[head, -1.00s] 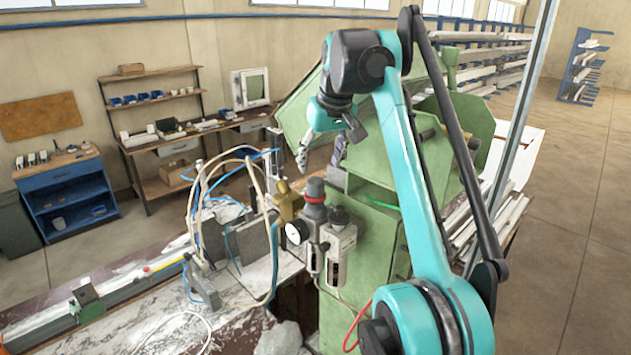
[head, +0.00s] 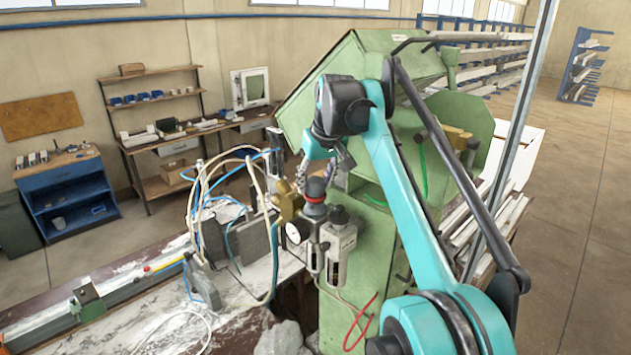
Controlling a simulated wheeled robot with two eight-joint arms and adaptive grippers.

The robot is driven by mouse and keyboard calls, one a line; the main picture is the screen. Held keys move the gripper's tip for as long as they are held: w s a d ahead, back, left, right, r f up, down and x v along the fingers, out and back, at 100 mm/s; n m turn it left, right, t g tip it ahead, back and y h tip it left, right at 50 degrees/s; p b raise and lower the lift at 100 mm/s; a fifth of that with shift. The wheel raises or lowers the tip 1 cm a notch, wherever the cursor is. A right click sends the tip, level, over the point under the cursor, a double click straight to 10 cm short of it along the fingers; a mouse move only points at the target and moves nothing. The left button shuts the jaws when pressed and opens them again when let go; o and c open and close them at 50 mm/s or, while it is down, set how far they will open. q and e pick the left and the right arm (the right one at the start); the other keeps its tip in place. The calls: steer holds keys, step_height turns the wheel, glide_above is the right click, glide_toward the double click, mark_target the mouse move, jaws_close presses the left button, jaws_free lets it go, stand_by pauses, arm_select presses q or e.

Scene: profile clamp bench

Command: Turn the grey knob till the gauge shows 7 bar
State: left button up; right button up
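The grey knob (head: 315,187) sits on top of the regulator, above a red ring (head: 315,209), on the front of the green machine. The round white gauge (head: 295,233) is at the regulator's left side; its needle is too small to read. My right gripper (head: 317,179) points down just above the knob. Its fingers are apart, one to the left of the knob's top and one to the right. I cannot tell whether they touch it. My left gripper is not in view.
A brass fitting (head: 287,202) is close to the left of the knob. A filter unit (head: 338,243) stands to the right. White and blue hoses (head: 200,200) loop at the left. The green machine (head: 375,250) rises behind my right arm.

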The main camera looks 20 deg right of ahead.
steer(key=c, duration=0.6)
steer(key=shift+m+h, duration=0.3)
steer(key=shift+m, duration=0.5)
steer(key=o, duration=1.1)
steer(key=shift+o, duration=0.2)
steer(key=v, duration=0.7)
steer(key=shift+r, duration=0.25)
